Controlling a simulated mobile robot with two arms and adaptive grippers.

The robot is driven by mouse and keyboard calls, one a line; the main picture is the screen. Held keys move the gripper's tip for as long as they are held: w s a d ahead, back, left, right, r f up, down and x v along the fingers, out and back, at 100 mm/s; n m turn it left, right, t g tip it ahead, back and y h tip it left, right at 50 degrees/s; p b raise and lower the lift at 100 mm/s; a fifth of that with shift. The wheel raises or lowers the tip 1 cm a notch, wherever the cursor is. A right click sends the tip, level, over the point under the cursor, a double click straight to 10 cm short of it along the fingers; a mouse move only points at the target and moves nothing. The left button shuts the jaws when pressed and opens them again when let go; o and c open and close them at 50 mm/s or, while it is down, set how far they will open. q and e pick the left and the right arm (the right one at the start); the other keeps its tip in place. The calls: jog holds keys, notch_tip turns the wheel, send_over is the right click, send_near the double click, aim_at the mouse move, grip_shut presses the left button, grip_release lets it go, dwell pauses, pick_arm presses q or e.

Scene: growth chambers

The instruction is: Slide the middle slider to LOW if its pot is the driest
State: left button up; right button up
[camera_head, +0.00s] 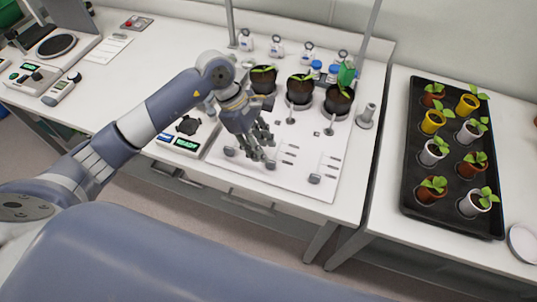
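Three dark pots with seedlings stand in a row at the back of a white board (318,150): the left pot (262,82), the middle pot (299,91) and the right pot (338,101). Three sliders lie near the board's front edge: the left slider (229,151), the middle slider (271,164) and the right slider (315,179). Their labels are too small to read. My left gripper (258,154) points down over the board close by the middle slider, fingers apart and seemingly empty. Whether it touches the knob is unclear. My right gripper is not in view.
A device with a lit green display (186,144) sits left of the board. A grey holder (367,116) stands at its right edge, and bottles (277,46) stand behind the pots. A black tray (408,185) of several potted seedlings is on the right table.

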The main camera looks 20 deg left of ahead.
aim_at(271, 165)
pick_arm(q)
jog(key=shift+p+x, duration=0.55)
jog(key=shift+x, duration=2.15)
grip_shut()
